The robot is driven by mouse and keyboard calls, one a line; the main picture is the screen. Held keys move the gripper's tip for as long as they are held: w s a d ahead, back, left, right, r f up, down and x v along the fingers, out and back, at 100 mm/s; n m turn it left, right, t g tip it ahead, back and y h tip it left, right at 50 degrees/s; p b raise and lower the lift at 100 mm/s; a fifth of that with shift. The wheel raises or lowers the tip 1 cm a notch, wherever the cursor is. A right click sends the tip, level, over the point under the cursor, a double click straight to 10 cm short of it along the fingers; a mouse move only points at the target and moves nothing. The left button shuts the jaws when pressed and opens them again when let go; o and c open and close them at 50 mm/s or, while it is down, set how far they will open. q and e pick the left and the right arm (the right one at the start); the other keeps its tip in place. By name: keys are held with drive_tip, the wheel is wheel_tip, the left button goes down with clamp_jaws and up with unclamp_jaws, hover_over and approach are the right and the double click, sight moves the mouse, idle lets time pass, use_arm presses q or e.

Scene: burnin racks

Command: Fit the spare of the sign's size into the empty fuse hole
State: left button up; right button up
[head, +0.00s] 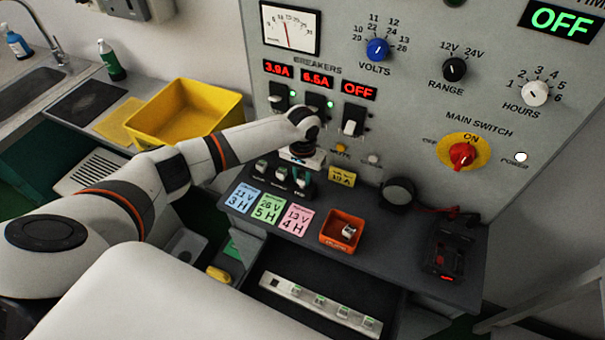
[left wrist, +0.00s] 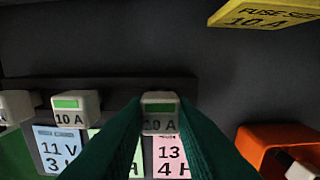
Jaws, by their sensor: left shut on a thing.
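My left gripper (head: 302,178) reaches down to the right end of the dark fuse row. In the left wrist view its green fingers (left wrist: 160,130) are shut on a white fuse (left wrist: 160,104) marked 10 A with a green stripe. The fuse stands roughly upright in line with the row; whether it is fully seated cannot be told. Another 10 A fuse (left wrist: 76,107) is left of it, and a third fuse (left wrist: 14,106) is at the picture's edge. The yellow sign (head: 342,177) reads fuse size 10 A (left wrist: 268,14). My right gripper is not in view.
An orange bin (head: 342,244) holding a white fuse (head: 348,230) sits right of the cards. Blue (head: 245,197), green (head: 270,207) and pink (head: 296,219) cards lie before the row.

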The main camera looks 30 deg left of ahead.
use_arm(q)
drive_tip(key=shift+f, duration=0.2)
drive_tip(key=o, duration=1.3)
drive_tip(key=shift+r, duration=0.1)
drive_tip(key=shift+r+p, duration=2.7)
drive_tip(key=shift+p, duration=0.45)
drive_tip(key=shift+s+f, duration=0.1)
drive_tip(key=shift+f, duration=0.05)
